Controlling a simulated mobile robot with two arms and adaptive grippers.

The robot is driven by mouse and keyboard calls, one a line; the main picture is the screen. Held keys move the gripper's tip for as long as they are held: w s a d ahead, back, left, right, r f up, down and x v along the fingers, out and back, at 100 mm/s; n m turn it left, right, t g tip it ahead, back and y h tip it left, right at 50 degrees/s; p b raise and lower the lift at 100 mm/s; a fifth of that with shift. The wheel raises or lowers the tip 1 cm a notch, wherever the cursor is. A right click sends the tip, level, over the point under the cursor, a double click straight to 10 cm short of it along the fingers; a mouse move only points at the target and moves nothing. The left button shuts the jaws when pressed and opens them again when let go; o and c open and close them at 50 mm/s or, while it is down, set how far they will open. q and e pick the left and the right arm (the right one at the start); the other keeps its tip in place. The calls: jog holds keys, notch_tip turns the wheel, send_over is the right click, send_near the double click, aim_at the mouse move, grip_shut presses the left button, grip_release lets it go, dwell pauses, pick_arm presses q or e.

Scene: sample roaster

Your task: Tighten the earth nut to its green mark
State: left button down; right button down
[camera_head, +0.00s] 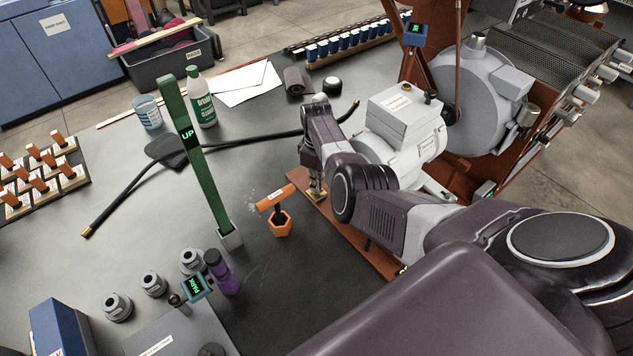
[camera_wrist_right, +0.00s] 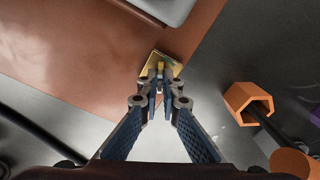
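The earth nut (camera_wrist_right: 160,66) shows as a small brass piece on a square brass plate (camera_wrist_right: 172,62) at the edge of the copper-brown base. In the head view the brass plate (camera_head: 317,195) is mostly under my right gripper (camera_head: 316,188). My right gripper points down, and in the right wrist view its fingertips (camera_wrist_right: 160,82) are close together, one on each side of the nut, with a narrow gap. They look shut on it, though contact is partly hidden. I cannot make out the green mark. My left gripper is not in view.
An orange T-handled tool (camera_head: 275,198) stands in an orange hexagonal holder (camera_head: 281,229) left of the plate. A green post (camera_head: 203,165) reads UP. A black cable (camera_head: 240,142) crosses the bench. The motor housing (camera_head: 405,118) stands close behind my right arm.

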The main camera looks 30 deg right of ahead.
jog(key=m, duration=0.5)
jog(key=shift+p, duration=0.35)
dwell(0.4)
jog(key=c, duration=1.9)
grip_release()
jog(key=shift+c, duration=0.2)
notch_tip(320, 180, up, 12)
jog(key=shift+f, duration=0.1)
